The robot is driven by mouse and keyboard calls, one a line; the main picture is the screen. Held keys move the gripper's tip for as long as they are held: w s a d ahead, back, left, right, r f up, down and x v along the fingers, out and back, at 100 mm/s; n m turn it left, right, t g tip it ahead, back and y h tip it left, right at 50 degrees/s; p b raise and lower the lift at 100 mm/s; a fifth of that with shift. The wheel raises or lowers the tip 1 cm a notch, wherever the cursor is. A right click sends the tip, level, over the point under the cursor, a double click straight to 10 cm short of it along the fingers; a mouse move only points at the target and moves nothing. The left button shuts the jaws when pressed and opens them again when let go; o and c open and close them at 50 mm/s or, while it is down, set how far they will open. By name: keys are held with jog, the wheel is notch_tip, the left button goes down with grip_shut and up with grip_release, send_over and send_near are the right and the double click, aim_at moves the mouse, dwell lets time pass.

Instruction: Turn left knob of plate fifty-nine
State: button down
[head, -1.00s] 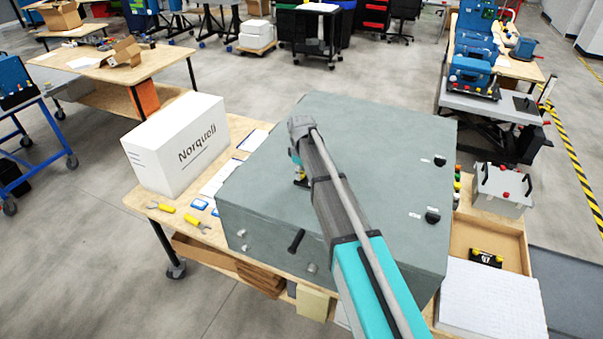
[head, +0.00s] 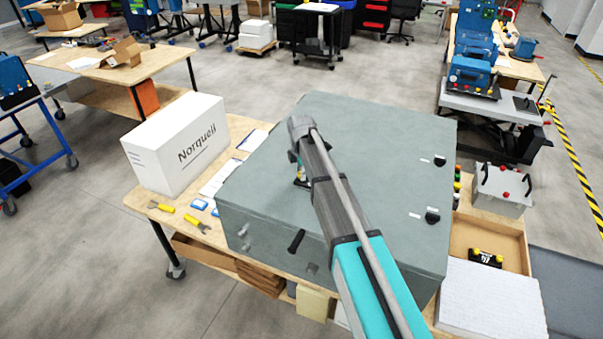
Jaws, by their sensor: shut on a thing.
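A large grey enclosure (head: 390,130) stands on a wooden bench. My arm reaches over its top from the lower right. My gripper (head: 301,182) points down at the left part of the top face and is shut on a small part there, which looks like a knob. The fingers and wrist mostly hide that part. Two black knobs show at the right of the top face, one farther back (head: 440,160) and one nearer (head: 432,215), each beside a small white label. The labels are too small to read, so I cannot tell which plate is fifty-nine.
A white Norquell box (head: 180,145), yellow tools (head: 197,224) and papers lie left of the enclosure. A black handle (head: 296,241) sticks out of its front. At right are a tray with a block marked 97 (head: 486,257) and a white slab (head: 490,300).

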jog(key=n, duration=0.7)
jog(key=shift+s, duration=0.15)
jog(key=n, duration=0.4)
jog(key=shift+n, duration=1.7)
jog(key=shift+c, duration=2)
grip_release()
